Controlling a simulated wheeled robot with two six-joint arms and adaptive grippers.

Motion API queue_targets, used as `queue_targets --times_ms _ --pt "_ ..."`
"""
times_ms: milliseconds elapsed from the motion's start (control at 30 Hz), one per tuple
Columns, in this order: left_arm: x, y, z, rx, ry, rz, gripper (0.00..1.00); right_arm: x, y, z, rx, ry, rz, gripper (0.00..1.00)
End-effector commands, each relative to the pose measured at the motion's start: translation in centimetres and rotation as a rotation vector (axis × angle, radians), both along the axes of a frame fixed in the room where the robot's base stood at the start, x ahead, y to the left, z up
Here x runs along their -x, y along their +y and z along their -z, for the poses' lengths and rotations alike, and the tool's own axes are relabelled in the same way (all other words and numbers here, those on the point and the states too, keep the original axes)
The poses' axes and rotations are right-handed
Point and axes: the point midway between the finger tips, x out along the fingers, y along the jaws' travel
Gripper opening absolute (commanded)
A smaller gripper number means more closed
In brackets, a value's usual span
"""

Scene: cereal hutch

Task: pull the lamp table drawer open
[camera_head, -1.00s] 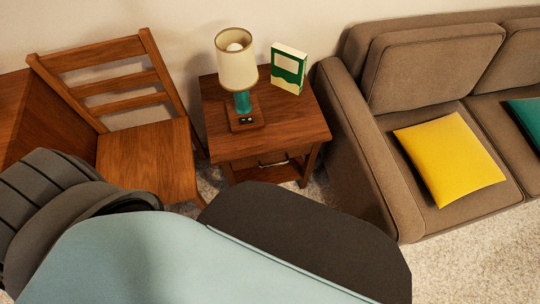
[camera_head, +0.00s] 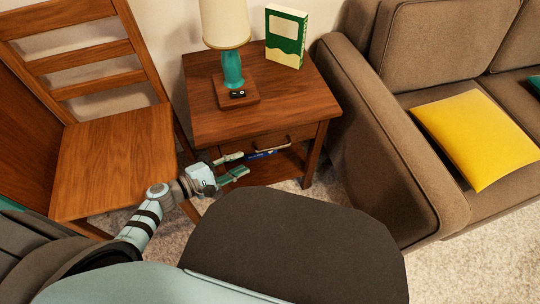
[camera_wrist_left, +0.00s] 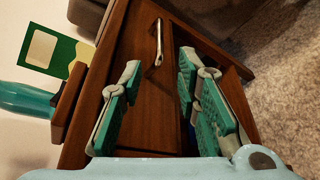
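The lamp table (camera_head: 290,90) is brown wood and stands between the chair and the sofa. Its drawer front (camera_head: 290,136) is below the top and looks closed; it also shows in the wrist view (camera_wrist_left: 150,100). A metal bar handle (camera_wrist_left: 158,42) is on the drawer front, beyond the fingertips and roughly between them in the wrist view. My left gripper (camera_head: 238,165) is open and empty, in front of the drawer's left part. Its two green-padded fingers show apart in the wrist view (camera_wrist_left: 160,85), not touching the handle. My right gripper is not in view.
A lamp with a teal stem (camera_head: 232,70) and a green-and-white box (camera_head: 286,36) stand on the table top. A wooden chair (camera_head: 115,160) is on the left, a brown sofa (camera_head: 390,150) with a yellow cushion (camera_head: 482,140) on the right. Something blue shows below the drawer.

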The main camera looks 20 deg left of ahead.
Motion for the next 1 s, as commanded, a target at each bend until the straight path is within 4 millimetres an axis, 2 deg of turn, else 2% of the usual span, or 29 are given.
queue_targets --times_ms 200,433,600,867,1000 --pt "-4.7 -3.8 1.3 0.001 -0.001 -0.001 0.30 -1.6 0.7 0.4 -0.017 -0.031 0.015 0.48" --pt "-8.3 -6.6 2.4 -0.003 0.001 -0.002 0.30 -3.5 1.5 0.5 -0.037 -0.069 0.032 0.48" --pt "-9.3 -7.5 2.6 -0.003 0.002 -0.001 0.30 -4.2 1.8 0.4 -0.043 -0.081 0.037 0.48" --pt "-9.3 -7.5 2.6 -0.004 0.003 -0.002 0.30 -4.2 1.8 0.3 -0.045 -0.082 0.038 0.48" --pt "-9.3 -7.5 2.6 -0.004 0.003 -0.002 0.07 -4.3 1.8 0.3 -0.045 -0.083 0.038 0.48"
